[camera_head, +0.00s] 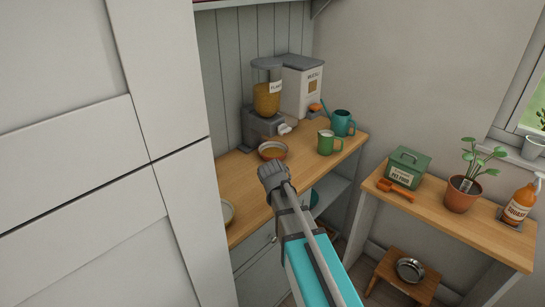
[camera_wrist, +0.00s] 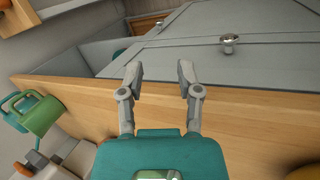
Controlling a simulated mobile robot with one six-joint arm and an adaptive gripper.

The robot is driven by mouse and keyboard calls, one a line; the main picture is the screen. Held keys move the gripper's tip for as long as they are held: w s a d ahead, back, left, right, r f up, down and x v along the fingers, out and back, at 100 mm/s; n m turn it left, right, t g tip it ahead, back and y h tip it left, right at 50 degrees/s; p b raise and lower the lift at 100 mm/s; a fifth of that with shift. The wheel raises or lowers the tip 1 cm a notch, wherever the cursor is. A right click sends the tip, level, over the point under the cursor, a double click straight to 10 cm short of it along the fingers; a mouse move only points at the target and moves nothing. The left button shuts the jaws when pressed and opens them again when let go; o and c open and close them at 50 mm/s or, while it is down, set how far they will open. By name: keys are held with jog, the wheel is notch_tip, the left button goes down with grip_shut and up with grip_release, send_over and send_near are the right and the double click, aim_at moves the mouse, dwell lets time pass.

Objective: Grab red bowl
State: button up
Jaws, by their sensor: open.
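A small reddish-brown bowl (camera_head: 272,151) with an orange-brown inside sits on the wooden counter in the head view, in front of the food dispenser. My gripper (camera_head: 269,170) appears just below the bowl in that view, near the counter's front edge. I see no contact with the bowl. In the wrist view my gripper (camera_wrist: 160,73) has its two fingers spread apart with nothing between them, over the counter edge and the grey cabinet front. I cannot make out the red bowl in the wrist view; my gripper body covers the lower middle.
A green mug (camera_head: 326,142) and a teal mug (camera_head: 342,123) stand right of the bowl. The dispenser (camera_head: 267,98) is behind it. A yellowish bowl (camera_head: 228,212) is nearer, beside the tall white cabinet (camera_head: 150,130). A side table (camera_head: 450,222) stands right.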

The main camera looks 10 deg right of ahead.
aim_at(267, 157)
jog(key=w+a+n+h+b, duration=0.1)
jog(key=w, duration=0.3)
jog(key=w+a+n+h+b, duration=0.1)
jog(key=w+n+h, duration=0.1)
jog(key=w, duration=0.3)
jog(key=w+a+r+n+t+h+b, duration=0.1)
jog(key=w+n, duration=0.1)
jog(key=w, duration=0.2)
jog(key=shift+w+h, duration=0.3)
jog(key=shift+w, duration=0.1)
jog(key=w+a+n, duration=0.1)
jog(key=w, duration=0.1)
jog(key=w+a+n+h+b, duration=0.1)
jog(key=w, duration=0.1)
jog(key=w+a+r+t+h, duration=0.1)
jog(key=w, duration=0.1)
jog(key=shift+a+r+n, duration=0.1)
jog(key=shift+a+n, duration=0.2)
jog(key=shift+n, duration=0.1)
jog(key=w+a+n, duration=0.1)
jog(key=w+a+r+n+t+h+b, duration=0.1)
jog(key=w+a, duration=0.1)
jog(key=w+a+r+h, duration=0.1)
jog(key=w+a, duration=0.1)
jog(key=shift+r+n+b, duration=0.15)
jog(key=shift+n+b, duration=0.2)
jog(key=shift+n, duration=0.05)
jog(key=shift+a+r+h, duration=0.15)
jog(key=shift+a+h, duration=0.1)
jog(key=shift+h, duration=0.05)
